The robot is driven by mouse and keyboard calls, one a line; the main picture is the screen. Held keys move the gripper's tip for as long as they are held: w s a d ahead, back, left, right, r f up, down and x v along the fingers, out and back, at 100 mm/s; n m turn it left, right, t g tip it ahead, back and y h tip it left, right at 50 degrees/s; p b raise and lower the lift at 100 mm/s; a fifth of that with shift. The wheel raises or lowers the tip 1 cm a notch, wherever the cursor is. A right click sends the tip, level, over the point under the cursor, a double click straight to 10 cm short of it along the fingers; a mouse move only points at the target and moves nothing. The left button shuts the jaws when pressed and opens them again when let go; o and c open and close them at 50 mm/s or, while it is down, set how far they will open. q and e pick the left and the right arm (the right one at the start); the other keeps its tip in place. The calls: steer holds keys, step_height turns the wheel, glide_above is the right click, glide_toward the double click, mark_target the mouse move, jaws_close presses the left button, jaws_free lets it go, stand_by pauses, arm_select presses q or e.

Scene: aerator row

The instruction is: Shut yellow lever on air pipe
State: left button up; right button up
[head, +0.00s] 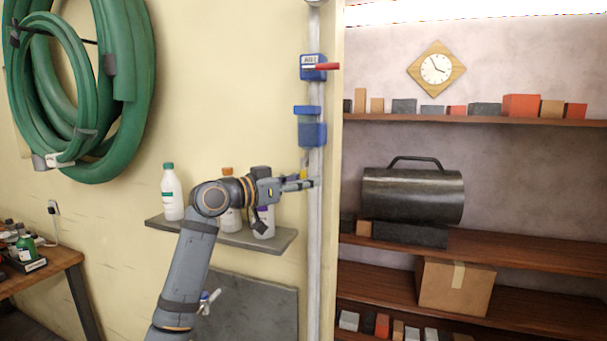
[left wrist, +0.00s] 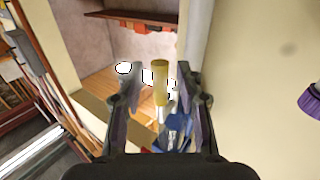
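The air pipe (head: 316,230) runs upright along the wall edge in the head view. The yellow lever (head: 304,171) shows as a small patch just above my left gripper (head: 299,185), which is at the pipe. In the left wrist view the yellow lever (left wrist: 160,82) stands between the two fingers of my left gripper (left wrist: 155,95). The fingers are apart, with a gap on each side of the lever, so the gripper looks open around it. Where the lever joins the pipe is hidden in the head view. My right gripper is not in view.
Higher on the pipe are a red lever (head: 326,66) on a blue valve box and a blue unit (head: 311,132). A grey shelf (head: 272,241) with several bottles is behind my left arm. Wooden shelves (head: 540,251) stand right of the pipe. A green hose (head: 135,80) hangs at left.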

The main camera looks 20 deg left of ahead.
arm_select(q)
steer(key=c, duration=0.7)
jaws_close()
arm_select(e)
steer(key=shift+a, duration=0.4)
